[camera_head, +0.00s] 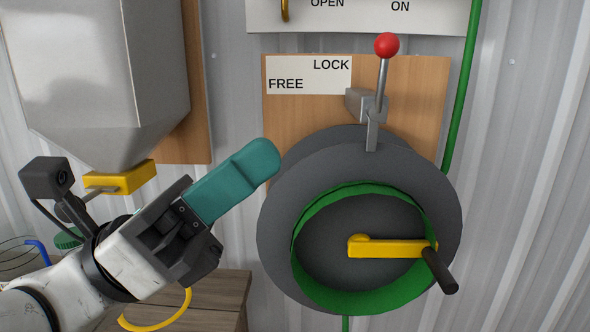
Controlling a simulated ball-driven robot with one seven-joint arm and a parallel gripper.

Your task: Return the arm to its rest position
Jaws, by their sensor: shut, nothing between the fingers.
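My gripper (262,160) is in the left half of the view, pointing up and to the right. Its teal fingers are shut with nothing between them. The fingertips appear close to the left edge of a grey hose reel (280,232); I cannot tell how far in front of it they are. My white and black arm comes in from the lower left.
The reel has a yellow crank (390,248) with a black handle (440,270) and a red-knobbed lever (386,46) near a LOCK/FREE label (309,75). A grey hopper (100,80) hangs upper left. A wooden surface (222,285) lies below. Open wall (525,200) shows right.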

